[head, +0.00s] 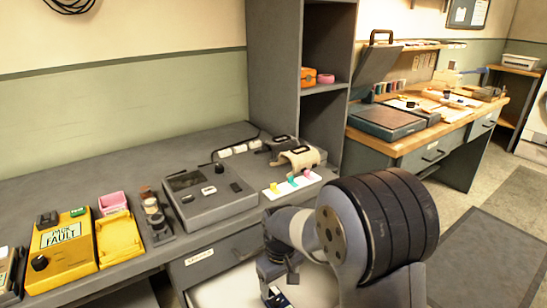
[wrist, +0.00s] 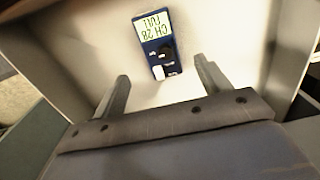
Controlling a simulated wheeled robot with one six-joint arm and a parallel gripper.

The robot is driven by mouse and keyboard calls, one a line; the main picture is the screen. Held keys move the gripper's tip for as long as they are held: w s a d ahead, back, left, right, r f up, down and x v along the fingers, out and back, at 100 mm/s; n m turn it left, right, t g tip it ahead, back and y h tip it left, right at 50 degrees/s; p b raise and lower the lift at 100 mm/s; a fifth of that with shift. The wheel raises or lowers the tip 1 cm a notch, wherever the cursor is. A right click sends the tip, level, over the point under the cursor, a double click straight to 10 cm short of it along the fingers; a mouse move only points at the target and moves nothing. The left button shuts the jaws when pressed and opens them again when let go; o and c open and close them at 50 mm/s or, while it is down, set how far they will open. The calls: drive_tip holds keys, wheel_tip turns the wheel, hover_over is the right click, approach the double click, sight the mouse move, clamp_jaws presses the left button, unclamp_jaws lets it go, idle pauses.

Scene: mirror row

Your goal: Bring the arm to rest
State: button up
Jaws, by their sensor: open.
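My gripper (wrist: 161,68) is open in the wrist view, its two dark fingers apart with nothing between them that I can see held. A small blue device (wrist: 153,30) with a pale green screen reading "CH 28 FULL" upside down lies just beyond the fingertips on a white surface. In the head view my gripper (head: 278,265) points down over the open drawer (head: 222,292), low in front of the bench. The blue device (head: 276,297) shows partly below it. My arm is bent, its large dark joint in the foreground, hiding part of the drawer.
A tall shelf (head: 274,70) stands behind. A wooden workbench (head: 405,143) is at right. Dark floor mat (head: 485,262) is clear.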

sight(279, 300)
wheel_tip(279, 300, down, 8)
drive_tip(key=shift+f+b, duration=0.1)
drive_tip(key=shift+b, duration=1.1)
drive_tip(key=shift+r, duration=0.5)
wheel_tip(279, 300, up, 13)
drive_tip(key=p, duration=0.5)
wheel_tip(279, 300, down, 14)
drive_tip(key=b, duration=0.5)
drive_tip(key=shift+f, duration=0.1)
wheel_tip(279, 300, up, 13)
drive_tip(key=p, duration=0.5)
drive_tip(key=d+r+m+p, duration=0.6)
drive_tip(key=d+r+p, duration=0.7)
drive_tip(key=p, duration=1)
drive_tip(key=shift+w+d+m+p, duration=0.2)
drive_tip(key=shift+d+m+p, duration=0.1)
drive_tip(key=shift+m, duration=0.1)
drive_tip(key=shift+f, duration=0.1)
